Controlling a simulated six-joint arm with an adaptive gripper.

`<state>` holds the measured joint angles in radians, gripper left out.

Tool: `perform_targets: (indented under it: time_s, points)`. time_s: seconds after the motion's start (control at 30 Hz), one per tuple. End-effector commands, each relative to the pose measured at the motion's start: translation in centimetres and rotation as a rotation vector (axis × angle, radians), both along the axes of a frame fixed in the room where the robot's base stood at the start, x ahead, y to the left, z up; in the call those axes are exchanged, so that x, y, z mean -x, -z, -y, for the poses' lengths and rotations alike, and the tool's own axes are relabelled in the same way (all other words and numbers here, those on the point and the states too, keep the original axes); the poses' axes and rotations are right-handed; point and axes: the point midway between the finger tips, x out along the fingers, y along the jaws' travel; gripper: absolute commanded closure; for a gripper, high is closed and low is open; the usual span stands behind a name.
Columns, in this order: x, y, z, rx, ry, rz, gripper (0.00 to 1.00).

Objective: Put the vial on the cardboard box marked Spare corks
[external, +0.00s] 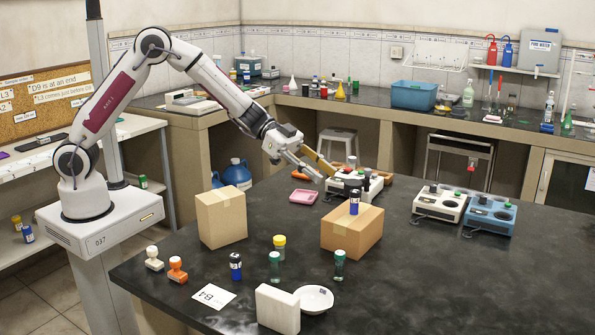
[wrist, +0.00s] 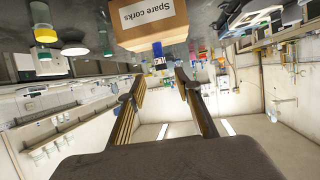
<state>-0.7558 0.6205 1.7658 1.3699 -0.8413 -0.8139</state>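A blue vial with a dark cap and a white label (external: 354,201) stands upright on top of a cardboard box (external: 350,235) in the middle of the dark bench. In the wrist view, which is upside down, the box (wrist: 150,27) bears the words "Spare corks", and the vial (wrist: 158,56) rests on its top face. My gripper (external: 326,175) is raised above the bench, behind and left of that box, apart from the vial. Its two fingers stand wide apart in the wrist view (wrist: 159,76) with nothing between them.
A second cardboard box (external: 221,216) stands left. Vials with yellow (external: 279,247), green (external: 339,264) and blue (external: 235,266) bodies or caps, stamps (external: 177,269), a white block (external: 278,309) and a dish (external: 314,299) stand in front. Hotplate stirrers (external: 440,203) stand right.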

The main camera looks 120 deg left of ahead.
Motion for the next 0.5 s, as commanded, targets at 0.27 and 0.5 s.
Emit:
perform_targets:
  time_s: [0.27, 0.5]
  points:
    - [-0.2, -0.8, 0.2, -0.014, -0.012, 0.003, 0.66]
    - [-0.6, -4.1, 1.1, -0.083, -0.081, 0.008, 0.66]
